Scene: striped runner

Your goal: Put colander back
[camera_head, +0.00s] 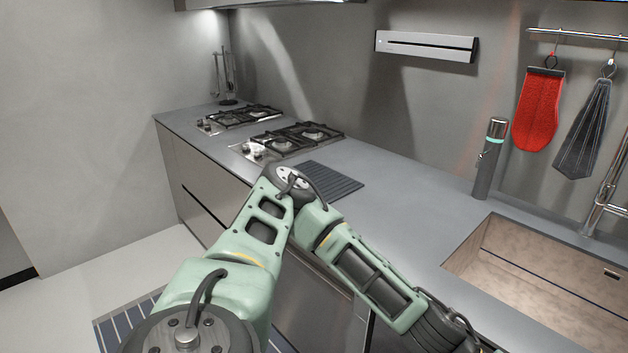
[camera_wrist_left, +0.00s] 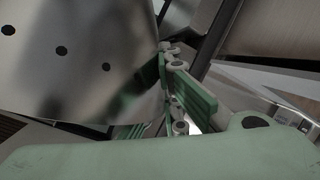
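The colander (camera_wrist_left: 70,60) shows in the left wrist view as a shiny curved metal wall with several dark holes, filling the upper left. My left gripper (camera_wrist_left: 166,88) has its green fingers at the right edge of this wall and appears shut on it. The colander's far side and full shape are out of frame. In the head view my left arm bends across the front of the counter and runs off the bottom right, so its gripper and the colander are not seen there. My right gripper is in neither view.
A grey counter (camera_head: 400,185) carries two gas hobs (camera_head: 290,140) and a ribbed dark mat (camera_head: 328,180). A sink (camera_head: 530,275) lies at right, with a grey cylinder (camera_head: 488,160) beside it. A red mitt (camera_head: 538,110) and dark cloth (camera_head: 583,130) hang behind.

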